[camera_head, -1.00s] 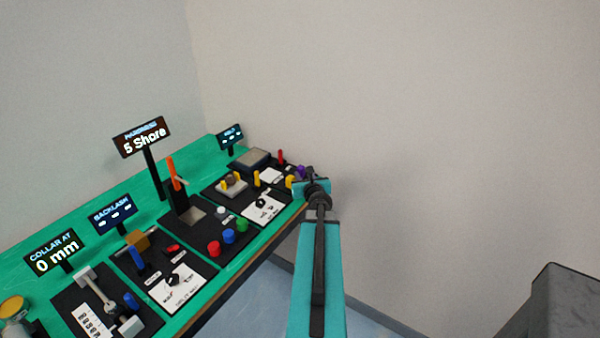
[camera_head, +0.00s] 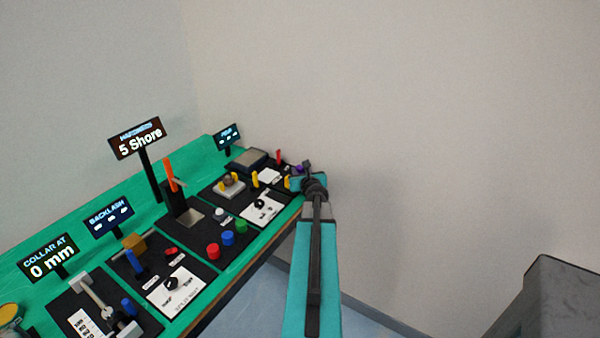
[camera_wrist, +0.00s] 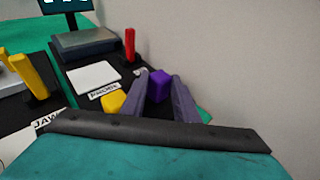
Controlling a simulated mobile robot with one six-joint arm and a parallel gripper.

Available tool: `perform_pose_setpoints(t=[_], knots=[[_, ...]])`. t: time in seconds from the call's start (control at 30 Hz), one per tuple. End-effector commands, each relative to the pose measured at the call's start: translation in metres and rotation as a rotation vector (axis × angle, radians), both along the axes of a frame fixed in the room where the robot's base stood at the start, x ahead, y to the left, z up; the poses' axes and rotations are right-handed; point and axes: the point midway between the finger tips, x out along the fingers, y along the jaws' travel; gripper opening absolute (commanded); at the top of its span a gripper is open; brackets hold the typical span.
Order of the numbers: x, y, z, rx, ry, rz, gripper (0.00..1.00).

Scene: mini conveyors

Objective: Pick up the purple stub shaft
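The purple stub shaft (camera_wrist: 158,85) shows in the wrist view as a short purple block near the far right end of the bench. My gripper (camera_wrist: 160,76) is open, with one grey finger on each side of the shaft. A narrow gap seems to show beside the shaft; I cannot tell whether either finger touches it. In the head view only a small bit of the purple shaft (camera_head: 299,169) shows, just beyond my wrist, and the fingers are mostly hidden there.
A red peg (camera_wrist: 130,46) stands behind the shaft, and a yellow block (camera_wrist: 113,102) lies close left of the fingers. A white plate (camera_wrist: 93,77) and a grey pad (camera_wrist: 84,44) lie left. A plain wall rises close on the right.

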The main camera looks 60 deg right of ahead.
Motion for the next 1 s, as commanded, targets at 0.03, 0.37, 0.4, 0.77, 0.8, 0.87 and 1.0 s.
perform_pose_setpoints(t=[0.03, 0.37, 0.4, 0.77, 0.8, 0.87, 1.0], knots=[[0.0, 0.0, 0.0, 0.0, 0.0, 0.0, 0.27], [0.0, 0.0, 0.0, 0.0, 0.0, -0.001, 0.24], [-0.001, 0.0, 0.0, 0.0, 0.0, -0.001, 0.17], [-0.001, -0.001, 0.0, 0.0, 0.0, -0.002, 0.0], [-0.001, -0.001, 0.001, 0.0, 0.0, -0.002, 0.0], [-0.001, -0.001, 0.003, 0.0, -0.001, -0.002, 0.0], [-0.002, -0.001, 0.01, -0.002, 0.0, -0.002, 0.0]])
